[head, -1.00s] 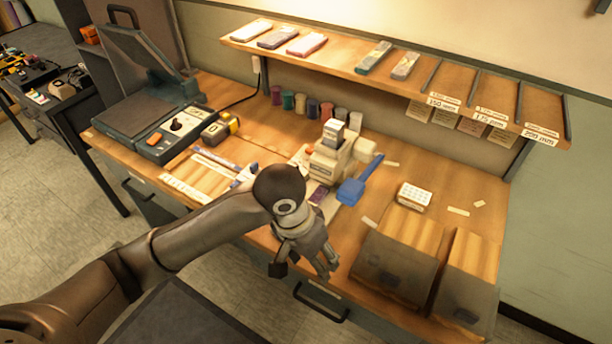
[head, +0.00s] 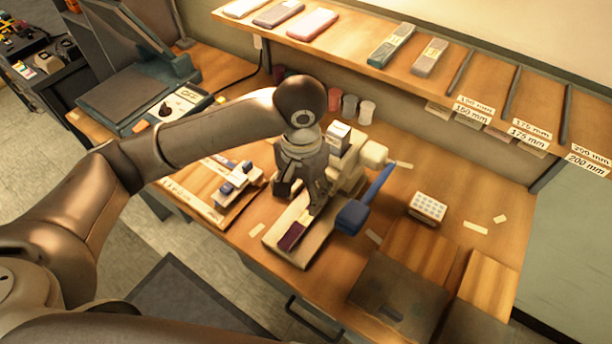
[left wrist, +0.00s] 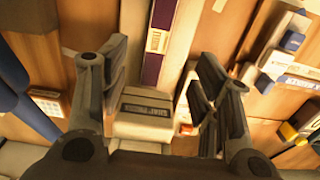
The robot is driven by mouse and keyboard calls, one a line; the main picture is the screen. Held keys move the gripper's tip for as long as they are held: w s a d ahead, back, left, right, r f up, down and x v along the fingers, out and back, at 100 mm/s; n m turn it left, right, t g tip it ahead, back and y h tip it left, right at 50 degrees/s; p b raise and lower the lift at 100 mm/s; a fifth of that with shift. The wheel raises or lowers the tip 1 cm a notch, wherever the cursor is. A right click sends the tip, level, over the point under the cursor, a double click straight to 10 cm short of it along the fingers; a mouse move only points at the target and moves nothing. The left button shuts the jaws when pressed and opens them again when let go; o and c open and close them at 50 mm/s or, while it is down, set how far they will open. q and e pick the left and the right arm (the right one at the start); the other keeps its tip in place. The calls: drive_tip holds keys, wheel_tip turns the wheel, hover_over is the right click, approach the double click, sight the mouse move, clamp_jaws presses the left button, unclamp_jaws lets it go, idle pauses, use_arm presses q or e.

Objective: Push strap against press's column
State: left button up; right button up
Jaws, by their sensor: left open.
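The purple strap (head: 292,235) lies lengthwise on the pale base (head: 272,250) of the cream press (head: 350,175). The press has a blue lever (head: 362,206) on its right side. The column is partly hidden behind my left gripper (head: 303,197), which points down over the base, at the strap's column-side end. In the left wrist view my left gripper (left wrist: 163,62) is open and empty, with its fingers on either side of the strap (left wrist: 155,50) and the press head (left wrist: 143,115). Whether the strap touches the column is hidden. My right gripper is out of view.
Left of the press is a board with blue-and-white tools (head: 238,180). To the right are a white gridded block (head: 428,207) and wooden-topped boxes (head: 415,255). A shelf (head: 470,85) overhangs the back. Spools (head: 350,106) stand behind the press.

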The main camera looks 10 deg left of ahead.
use_arm(q)
hover_over(302, 222)
wheel_tip(302, 222, down, 5)
drive_tip(key=shift+f, duration=0.1)
wheel_tip(302, 222, down, 5)
drive_tip(key=shift+r, duration=0.1)
drive_tip(key=shift+f, duration=0.35)
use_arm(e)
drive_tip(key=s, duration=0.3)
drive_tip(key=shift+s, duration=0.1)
